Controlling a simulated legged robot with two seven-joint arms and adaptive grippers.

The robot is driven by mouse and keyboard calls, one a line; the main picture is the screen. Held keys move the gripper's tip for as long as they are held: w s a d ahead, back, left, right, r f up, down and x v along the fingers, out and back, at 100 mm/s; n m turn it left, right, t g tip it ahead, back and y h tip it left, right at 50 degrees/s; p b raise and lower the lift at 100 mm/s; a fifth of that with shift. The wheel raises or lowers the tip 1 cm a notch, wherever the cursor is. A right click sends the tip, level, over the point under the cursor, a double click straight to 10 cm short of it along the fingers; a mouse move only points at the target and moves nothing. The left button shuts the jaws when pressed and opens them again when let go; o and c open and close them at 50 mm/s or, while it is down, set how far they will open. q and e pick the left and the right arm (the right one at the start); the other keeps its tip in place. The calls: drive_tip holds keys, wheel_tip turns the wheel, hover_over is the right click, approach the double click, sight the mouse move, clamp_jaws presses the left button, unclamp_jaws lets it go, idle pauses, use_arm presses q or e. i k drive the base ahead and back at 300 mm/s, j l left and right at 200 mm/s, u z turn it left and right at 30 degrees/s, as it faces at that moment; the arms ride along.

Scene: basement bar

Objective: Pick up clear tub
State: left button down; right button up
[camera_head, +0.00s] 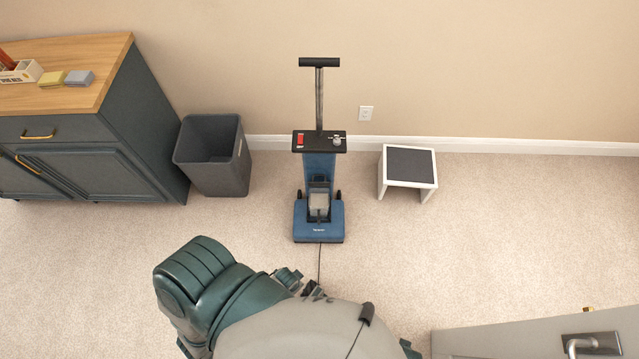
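A blue upright floor machine (319,221) stands on the carpet against the far wall. A small pale, see-through-looking container (319,202) sits low on its front and may be the clear tub. A black tray (314,145) on the machine's upper part holds a red item (300,140) and a small clear or silvery item (337,140), too small to make out. Green and grey parts of my own body fill the lower middle, well short of the machine.
A dark bin (232,180) and a wood-topped cabinet (88,150) stand left of the machine. A white step stool (407,168) stands to its right. Carpet between is clear; a thin cord trails from the machine.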

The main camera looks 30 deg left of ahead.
sight(318, 198)
drive_tip(key=u, duration=1.1)
